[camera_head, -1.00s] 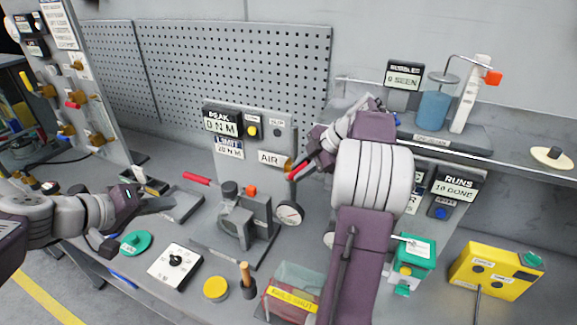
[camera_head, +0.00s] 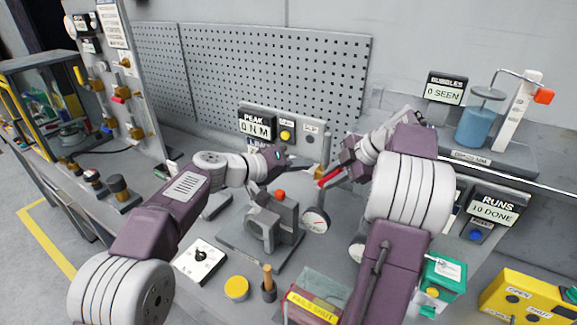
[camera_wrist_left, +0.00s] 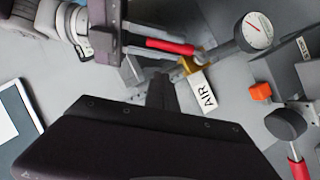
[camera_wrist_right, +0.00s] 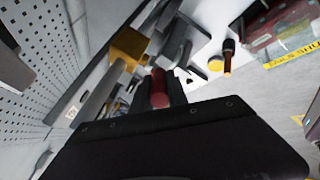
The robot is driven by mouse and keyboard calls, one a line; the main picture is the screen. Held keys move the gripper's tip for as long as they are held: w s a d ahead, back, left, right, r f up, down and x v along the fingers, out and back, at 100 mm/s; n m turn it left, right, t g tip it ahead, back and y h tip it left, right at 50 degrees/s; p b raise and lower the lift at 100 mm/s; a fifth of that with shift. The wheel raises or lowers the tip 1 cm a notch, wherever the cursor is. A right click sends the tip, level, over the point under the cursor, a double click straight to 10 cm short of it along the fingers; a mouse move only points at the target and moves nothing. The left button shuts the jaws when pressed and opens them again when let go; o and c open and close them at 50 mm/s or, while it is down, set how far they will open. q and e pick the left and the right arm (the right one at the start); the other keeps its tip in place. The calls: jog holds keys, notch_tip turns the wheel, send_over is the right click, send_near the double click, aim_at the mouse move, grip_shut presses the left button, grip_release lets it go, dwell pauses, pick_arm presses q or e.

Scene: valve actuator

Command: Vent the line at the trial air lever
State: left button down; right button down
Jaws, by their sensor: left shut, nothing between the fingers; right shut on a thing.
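The trial air lever has a red handle (camera_head: 330,179) on a brass valve (camera_head: 319,170) above the bench. My right gripper (camera_head: 338,175) is shut on the red handle, and the handle shows between its fingers in the right wrist view (camera_wrist_right: 160,88). My left gripper (camera_head: 302,163) is shut and empty, just left of the brass valve. In the left wrist view its fingertips (camera_wrist_left: 160,82) are close to the AIR label (camera_wrist_left: 207,92) and below the red handle (camera_wrist_left: 170,46). I cannot tell whether they touch anything. The head view hides the label behind my left gripper.
A pressure gauge (camera_head: 315,220) stands beside the grey fixture (camera_head: 272,222) under the valve. A clear box with a yellow label (camera_head: 313,305), a yellow disc (camera_head: 236,288) and a white dial plate (camera_head: 201,260) are in front. The bubble jar (camera_head: 477,127) stands on the right shelf.

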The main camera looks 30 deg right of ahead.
pick_arm(q)
jog(key=shift+s+d+f, duration=0.35)
jog(key=shift+d+f, duration=0.15)
jog(key=shift+d, duration=0.15)
jog(key=shift+s+d+f, duration=0.4)
jog(key=shift+d+f, duration=0.05)
jog(key=shift+d, duration=0.15)
jog(key=shift+s+d+f, duration=0.35)
jog(key=shift+d+f, duration=0.15)
jog(key=shift+d, duration=0.15)
